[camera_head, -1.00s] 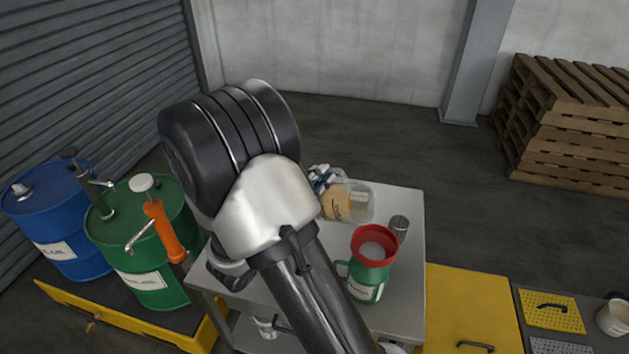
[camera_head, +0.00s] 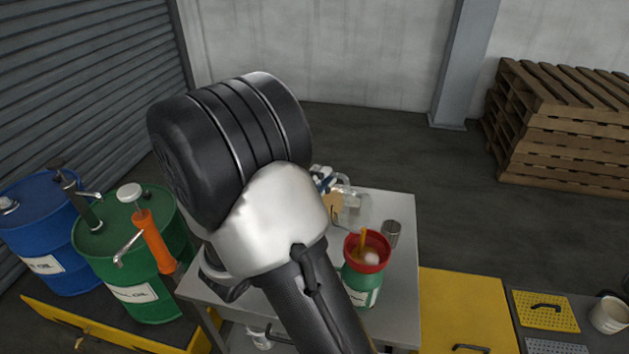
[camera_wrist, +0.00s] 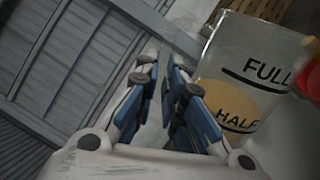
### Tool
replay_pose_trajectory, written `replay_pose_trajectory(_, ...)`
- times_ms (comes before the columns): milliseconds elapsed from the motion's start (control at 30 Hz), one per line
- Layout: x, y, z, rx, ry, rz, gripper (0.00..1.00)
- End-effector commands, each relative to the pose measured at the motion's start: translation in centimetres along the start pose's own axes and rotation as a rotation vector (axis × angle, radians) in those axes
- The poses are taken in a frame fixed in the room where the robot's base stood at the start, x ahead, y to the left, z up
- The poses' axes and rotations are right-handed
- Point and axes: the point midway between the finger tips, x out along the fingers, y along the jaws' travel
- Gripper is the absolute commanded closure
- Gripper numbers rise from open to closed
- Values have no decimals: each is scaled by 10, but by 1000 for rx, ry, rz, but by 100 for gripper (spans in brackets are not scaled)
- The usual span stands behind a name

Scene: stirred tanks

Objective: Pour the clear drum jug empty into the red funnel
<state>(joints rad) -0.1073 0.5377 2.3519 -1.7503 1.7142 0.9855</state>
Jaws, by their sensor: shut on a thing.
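The clear jug (camera_head: 355,210) is held above the table, tipped toward the red funnel. It also shows in the wrist view (camera_wrist: 240,45), with FULL and HALF marks and an amber patch around HALF. An amber stream (camera_head: 363,240) runs down into the red funnel (camera_head: 352,262), which sits on a green can (camera_head: 362,290). Red also shows at the right edge of the wrist view (camera_wrist: 312,80). My gripper (camera_head: 325,180) is shut on the jug; its fingers (camera_wrist: 172,88) are beside the jug wall. The exact grip is partly hidden.
A metal cup (camera_head: 392,233) stands behind the funnel on the grey table (camera_head: 400,300). Green (camera_head: 125,260) and blue (camera_head: 45,235) drums with pumps stand at left. A yellow cabinet (camera_head: 465,310) is at right. Pallets (camera_head: 560,125) stand at the back.

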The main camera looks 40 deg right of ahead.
Motion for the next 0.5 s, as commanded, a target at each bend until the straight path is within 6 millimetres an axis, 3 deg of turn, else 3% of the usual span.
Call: replay_pose_trajectory(500, 2, 8, 20, 125, -25, 2, 100)
